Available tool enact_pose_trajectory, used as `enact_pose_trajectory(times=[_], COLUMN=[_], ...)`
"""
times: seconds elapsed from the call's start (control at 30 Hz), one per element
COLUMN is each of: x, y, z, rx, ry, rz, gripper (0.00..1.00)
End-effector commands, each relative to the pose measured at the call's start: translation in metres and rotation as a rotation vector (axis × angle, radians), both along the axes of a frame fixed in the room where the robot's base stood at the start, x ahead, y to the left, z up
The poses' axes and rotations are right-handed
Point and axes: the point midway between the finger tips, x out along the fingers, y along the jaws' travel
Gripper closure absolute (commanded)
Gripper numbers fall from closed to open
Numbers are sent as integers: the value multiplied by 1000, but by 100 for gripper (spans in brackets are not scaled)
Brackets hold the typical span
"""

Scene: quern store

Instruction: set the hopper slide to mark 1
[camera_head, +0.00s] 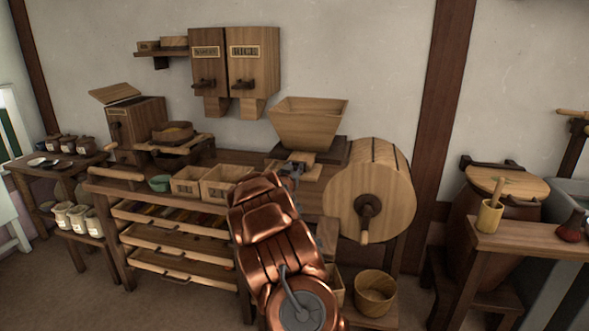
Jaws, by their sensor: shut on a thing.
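The wooden hopper (307,118) is a wide, tapering box on a dark stand against the back wall. The hopper slide (302,158) is a light wooden piece that sticks out at the front below it. My gripper (292,170) is at the front end of the slide and is shut on it. My copper-coloured arm reaches up from below and hides part of the gripper and bench. The marks on the slide are too small to read.
A wooden drum with a crank (370,190) stands close to the right of the slide. Two small wooden boxes (222,184) and a green bowl (159,183) are to the left on the bench. Two labelled wall bins (254,66) hang at upper left.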

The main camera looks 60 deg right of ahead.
Motion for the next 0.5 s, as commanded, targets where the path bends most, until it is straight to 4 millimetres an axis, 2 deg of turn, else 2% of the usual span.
enact_pose_trajectory(times=[0.03,0.2,0.23,0.43,0.5], x=[-8,-7,-7,-3,-1], y=[-4,-4,-4,-1,0], z=[-4,-8,-8,-10,-9], rx=[8,14,15,16,14], ry=[-2,3,3,7,7], rz=[-15,-13,-13,-5,-2], gripper=[100,100,66,46,44])
